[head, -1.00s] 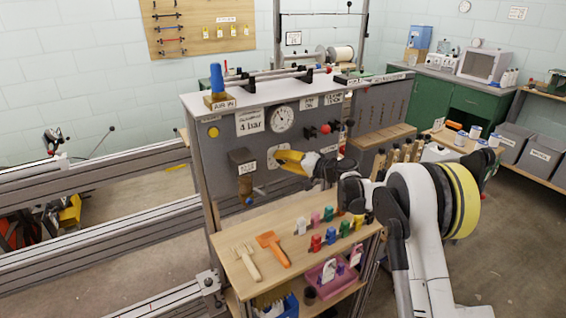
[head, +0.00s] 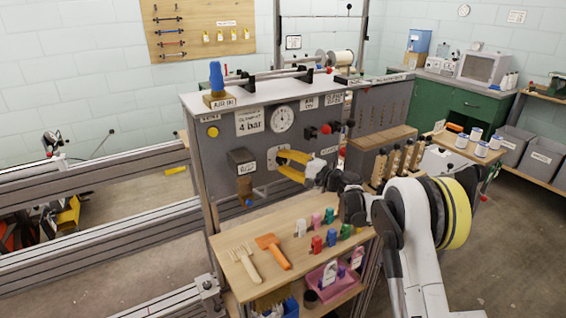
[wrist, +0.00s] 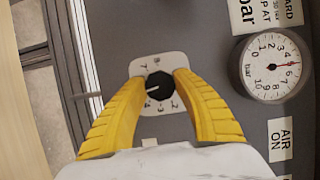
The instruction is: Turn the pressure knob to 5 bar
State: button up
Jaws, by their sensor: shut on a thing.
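The pressure knob (wrist: 158,86) is a small black round knob on a white numbered plate (wrist: 145,68). Its white pointer mark points left and slightly down in the wrist view. My gripper (wrist: 160,82) has its yellow fingers shut on the knob, one on each side. The round pressure gauge (wrist: 272,66) has a needle pointing right, near the 5. The gauge also shows in the head view (head: 282,119).
A sign reading "4 bar" (head: 249,122) hangs left of the gauge. Red and black fittings (head: 318,131) stick out right of it. A grey box (head: 241,161) is left of my gripper.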

dwell(0.3)
jog(key=o, duration=1.2)
jog(key=shift+a, duration=0.1)
jog(key=v, duration=1.2)
